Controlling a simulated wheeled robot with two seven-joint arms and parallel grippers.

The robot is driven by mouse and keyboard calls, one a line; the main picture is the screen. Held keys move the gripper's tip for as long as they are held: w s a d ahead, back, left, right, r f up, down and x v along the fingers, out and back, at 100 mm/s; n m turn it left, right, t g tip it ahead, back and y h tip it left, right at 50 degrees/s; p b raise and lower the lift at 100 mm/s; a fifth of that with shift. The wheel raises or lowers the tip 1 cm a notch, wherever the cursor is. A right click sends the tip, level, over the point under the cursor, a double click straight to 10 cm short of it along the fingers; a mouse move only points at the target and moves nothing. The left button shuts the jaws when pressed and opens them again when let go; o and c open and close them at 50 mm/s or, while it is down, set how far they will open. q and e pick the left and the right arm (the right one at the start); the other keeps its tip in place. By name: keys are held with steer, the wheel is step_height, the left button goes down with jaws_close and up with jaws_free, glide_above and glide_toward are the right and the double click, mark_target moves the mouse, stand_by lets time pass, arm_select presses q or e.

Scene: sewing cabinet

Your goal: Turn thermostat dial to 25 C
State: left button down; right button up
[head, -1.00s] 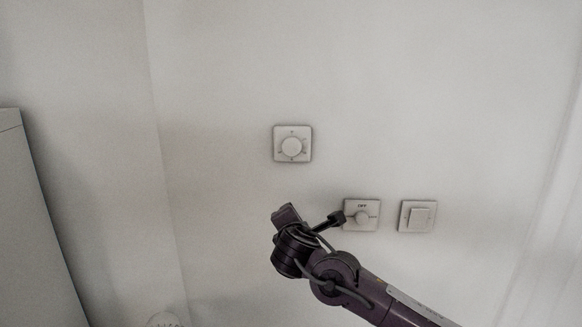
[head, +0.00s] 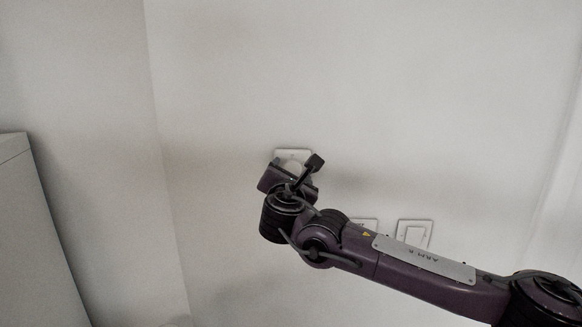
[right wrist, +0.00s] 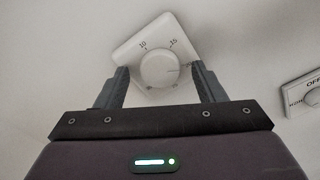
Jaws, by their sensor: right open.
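The thermostat is a white square plate (head: 293,155) on the wall, mostly hidden behind my right gripper in the head view. My right gripper (right wrist: 160,84) is open, with one finger on each side of the dial's lower part. I cannot tell whether the fingers touch it. My left gripper is not in view.
A second control plate with an OFF label (right wrist: 308,93) is to the right of the thermostat. A white wall switch (head: 414,233) is further right. A pale cabinet (head: 30,240) stands at the left. The wall above is bare.

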steer(key=shift+w, duration=0.15)
steer(key=c, duration=1)
steer(key=shift+f+m+b, duration=0.1)
steer(key=shift+m+b, duration=5.7)
steer(key=shift+b, duration=2.25)
steer(key=o, duration=1)
